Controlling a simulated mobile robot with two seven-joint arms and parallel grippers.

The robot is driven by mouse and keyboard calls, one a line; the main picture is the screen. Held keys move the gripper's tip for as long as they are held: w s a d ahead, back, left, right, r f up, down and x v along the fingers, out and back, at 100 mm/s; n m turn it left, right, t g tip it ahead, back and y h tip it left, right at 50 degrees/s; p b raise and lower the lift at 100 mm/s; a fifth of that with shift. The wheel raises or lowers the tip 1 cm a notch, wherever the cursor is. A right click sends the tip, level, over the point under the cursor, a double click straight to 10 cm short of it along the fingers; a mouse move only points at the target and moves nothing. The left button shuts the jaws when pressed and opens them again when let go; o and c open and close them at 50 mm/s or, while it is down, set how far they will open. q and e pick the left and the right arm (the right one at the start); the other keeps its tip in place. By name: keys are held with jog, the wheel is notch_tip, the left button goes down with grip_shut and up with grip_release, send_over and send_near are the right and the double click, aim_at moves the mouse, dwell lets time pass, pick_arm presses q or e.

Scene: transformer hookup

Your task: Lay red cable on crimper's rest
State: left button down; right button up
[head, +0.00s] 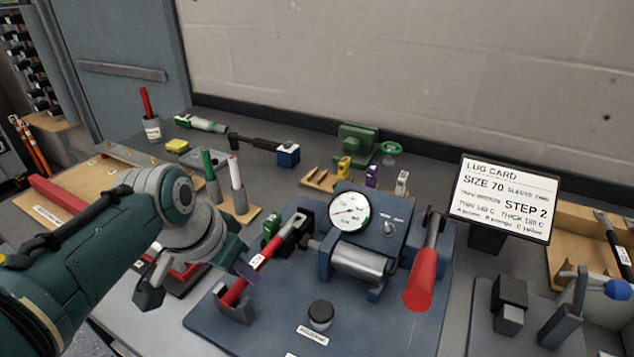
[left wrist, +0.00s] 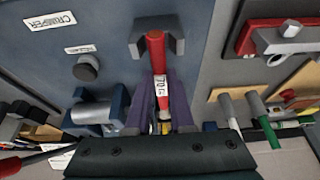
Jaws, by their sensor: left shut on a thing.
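The red cable (head: 236,290), with a white label marked 70, slants across the left part of the blue crimper (head: 410,335). Its lower end sits between the prongs of the grey rest (head: 237,311). Its upper end, dark with a light tip, points toward the crimper's roller and gauge. My left gripper (head: 250,266) is shut on the cable near the label. In the left wrist view the purple fingers (left wrist: 158,115) flank the red cable (left wrist: 156,50), whose end lies between the rest's prongs (left wrist: 138,46). Whether it touches the rest's bottom is unclear. My right gripper is out of view.
The crimper has a dial gauge (head: 349,211), a red-handled lever (head: 419,286) and a black knob (head: 320,314). Green and white cables (head: 236,172) stand upright behind my left gripper. A lug card (head: 503,197) stands at the right. Colored lugs (head: 371,177) sit in a wooden rack behind.

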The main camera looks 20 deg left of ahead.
pick_arm(q)
jog(key=shift+f, duration=0.3)
dwell(0.5)
jog(key=c, duration=0.7)
grip_release()
jog(key=shift+r, duration=0.1)
notch_tip(320, 180, up, 7)
jog(key=p, duration=0.7)
